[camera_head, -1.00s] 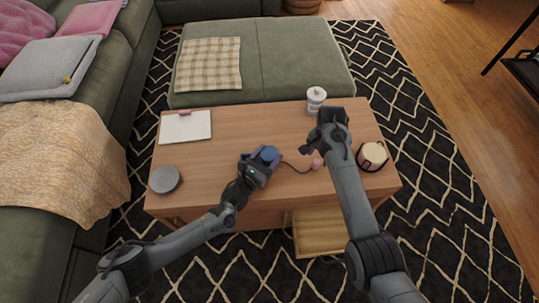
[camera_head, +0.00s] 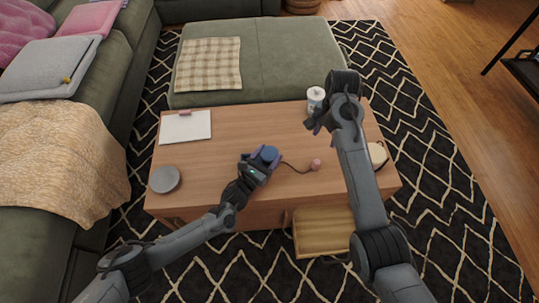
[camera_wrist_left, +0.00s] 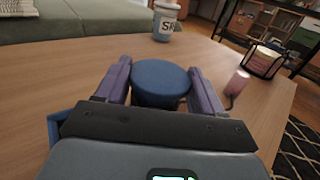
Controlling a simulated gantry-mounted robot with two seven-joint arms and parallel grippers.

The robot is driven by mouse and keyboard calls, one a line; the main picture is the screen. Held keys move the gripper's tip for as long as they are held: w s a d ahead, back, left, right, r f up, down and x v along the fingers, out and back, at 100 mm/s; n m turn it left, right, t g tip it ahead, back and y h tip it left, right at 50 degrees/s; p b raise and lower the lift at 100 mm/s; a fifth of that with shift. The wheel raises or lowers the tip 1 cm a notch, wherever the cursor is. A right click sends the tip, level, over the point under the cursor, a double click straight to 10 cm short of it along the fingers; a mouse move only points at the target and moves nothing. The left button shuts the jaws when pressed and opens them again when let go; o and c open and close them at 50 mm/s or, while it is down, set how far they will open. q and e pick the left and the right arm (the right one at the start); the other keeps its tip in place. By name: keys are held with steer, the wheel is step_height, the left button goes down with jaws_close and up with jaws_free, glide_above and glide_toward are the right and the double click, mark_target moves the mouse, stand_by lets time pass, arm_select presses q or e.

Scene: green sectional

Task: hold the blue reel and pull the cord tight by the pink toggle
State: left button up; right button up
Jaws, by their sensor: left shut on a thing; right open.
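The blue reel (camera_head: 268,154) stands on the wooden table near its front middle. My left gripper (camera_head: 262,160) is shut on it; the left wrist view shows the round blue top of the reel (camera_wrist_left: 161,80) between the two purple fingers. A dark cord (camera_head: 292,167) runs from the reel to the right in a slack curve. It ends at the pink toggle (camera_head: 316,164), which lies to the right on the table; the toggle also shows in the left wrist view (camera_wrist_left: 238,84). My right gripper (camera_head: 315,126) is open and empty, above the table and beyond the toggle.
A white labelled jar (camera_head: 315,97) stands at the back, close to my right gripper. A cream cup (camera_head: 378,154) is partly hidden by my right arm. A clipboard (camera_head: 186,126) and a grey round object (camera_head: 164,179) lie left. An open drawer (camera_head: 322,232) juts from the front.

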arm_select(q)
steer(key=o, duration=1.2)
steer(key=shift+c, duration=0.2)
steer(key=shift+s+a, duration=0.1)
